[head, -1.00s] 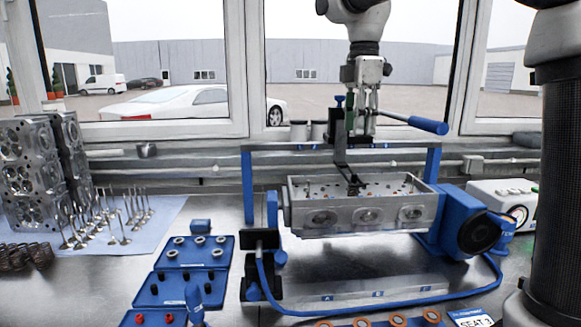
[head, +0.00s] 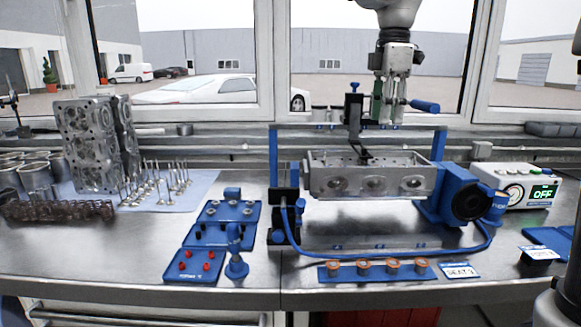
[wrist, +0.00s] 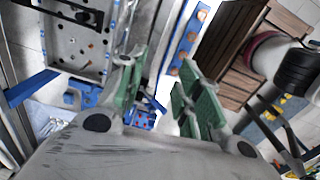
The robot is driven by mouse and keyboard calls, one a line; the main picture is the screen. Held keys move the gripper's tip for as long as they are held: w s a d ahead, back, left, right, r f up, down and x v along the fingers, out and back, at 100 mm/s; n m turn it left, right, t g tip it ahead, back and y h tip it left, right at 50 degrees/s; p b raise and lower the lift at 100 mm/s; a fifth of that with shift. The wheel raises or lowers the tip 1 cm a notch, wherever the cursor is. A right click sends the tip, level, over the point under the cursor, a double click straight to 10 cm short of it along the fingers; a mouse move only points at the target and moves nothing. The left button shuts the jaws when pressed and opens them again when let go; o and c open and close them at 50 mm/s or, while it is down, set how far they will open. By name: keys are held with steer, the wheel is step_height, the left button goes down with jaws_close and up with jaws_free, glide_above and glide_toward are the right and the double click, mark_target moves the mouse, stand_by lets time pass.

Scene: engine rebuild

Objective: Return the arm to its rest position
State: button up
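My arm comes down from the top edge of the head view. My gripper (head: 388,112) points downward above the right part of the cylinder head (head: 370,183), apart from it. In the wrist view my gripper (wrist: 162,88) shows its two green-padded fingers spread, with nothing held between them. The black spring compressor (head: 354,125) stands on the fixture just left of my gripper. Its blue-ended lever (head: 424,106) shows right of the fingers; I cannot tell whether it touches them. The cylinder head also shows in the wrist view (wrist: 75,48).
The blue fixture frame (head: 441,146) and window wall are close to my gripper. Valves (head: 160,185), springs (head: 60,210) and upright heads (head: 90,145) stand left. A blue tray (head: 212,236) and oil bottle (head: 236,255) sit in front. The tester (head: 520,186) reads OFF at right.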

steer(key=s+d+f+m+t, duration=0.1)
steer(key=s+d+f+m, duration=0.25)
steer(key=f+m, duration=0.55)
steer(key=s+d+f+m+t, duration=0.1)
steer(key=s+d+m, duration=0.2)
steer(key=s, duration=0.3)
steer(key=s+d+f+m+t, duration=0.1)
steer(key=s+d+f+m, duration=0.1)
steer(key=s, duration=0.5)
steer(key=s+d+f+m+t, duration=0.1)
steer(key=s+d+f+m, duration=0.1)
steer(key=s+d+m, duration=0.2)
steer(key=s+d, duration=0.2)
steer(key=s, duration=0.1)
steer(key=shift+s+d+f+m, duration=0.15)
steer(key=shift+d+f+m, duration=0.1)
steer(key=shift+m, duration=0.15)
